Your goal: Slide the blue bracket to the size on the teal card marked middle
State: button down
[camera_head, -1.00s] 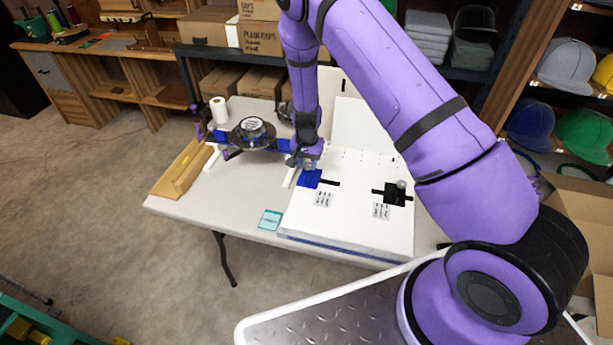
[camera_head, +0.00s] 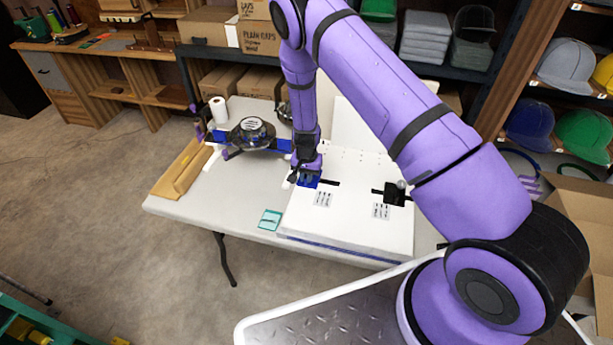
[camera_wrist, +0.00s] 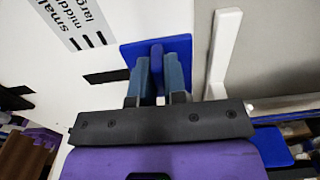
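The blue bracket (camera_head: 309,182) sits at the left end of a dark slot in the white board (camera_head: 345,225). In the wrist view, the bracket (camera_wrist: 190,48) is a flat blue plate with an upright fin. My gripper (camera_wrist: 158,75) has one finger on each side of the fin, with no clear gap. A label (camera_wrist: 75,18) beside the slot reads small, middle and large, with tick marks; it also shows in the head view (camera_head: 323,199). The teal card (camera_head: 270,220) lies on the table left of the board; its writing is too small to read.
A black piece with a knob (camera_head: 396,192) and a second label (camera_head: 381,211) are on the board's right. A white bar (camera_wrist: 224,50) stands by the bracket. A round dark device (camera_head: 252,135) and a wooden tray (camera_head: 183,170) are on the table (camera_head: 225,185).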

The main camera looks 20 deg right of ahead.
aim_at(315, 184)
jog(key=shift+s+d, duration=0.45)
jog(key=shift+d, duration=0.25)
jog(key=shift+s+d, duration=0.4)
jog(key=shift+d, duration=0.25)
jog(key=c, duration=1.2)
grip_release()
jog(key=shift+o, duration=0.2)
jog(key=shift+r, duration=0.1)
notch_tip(315, 184, up, 11)
